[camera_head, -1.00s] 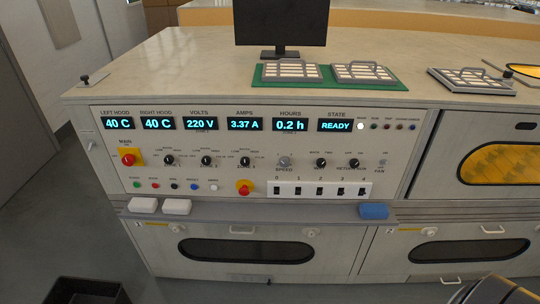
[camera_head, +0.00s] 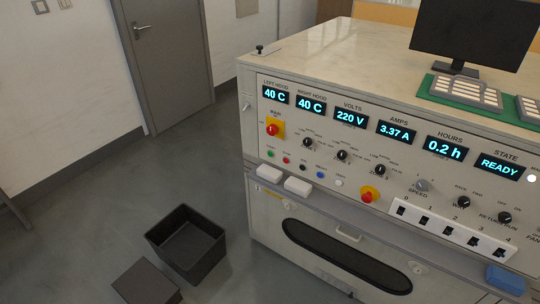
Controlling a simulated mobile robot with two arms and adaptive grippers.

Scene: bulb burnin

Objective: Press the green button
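The green button (camera_head: 270,153) is the leftmost of a row of small coloured buttons low on the control panel, under the red main switch (camera_head: 272,129). A red button (camera_head: 286,160), a black one (camera_head: 302,167), a blue one (camera_head: 320,174) and a white one (camera_head: 339,182) follow to its right. The panel displays (camera_head: 351,117) are lit and the state display (camera_head: 499,166) reads READY. Neither of my grippers is in view.
A shelf ledge with two white blocks (camera_head: 270,173) (camera_head: 298,186) and a blue block (camera_head: 505,280) runs below the panel. A black open bin (camera_head: 187,243) and a dark box (camera_head: 146,284) stand on the floor at left. Floor between bin and door (camera_head: 166,60) is clear.

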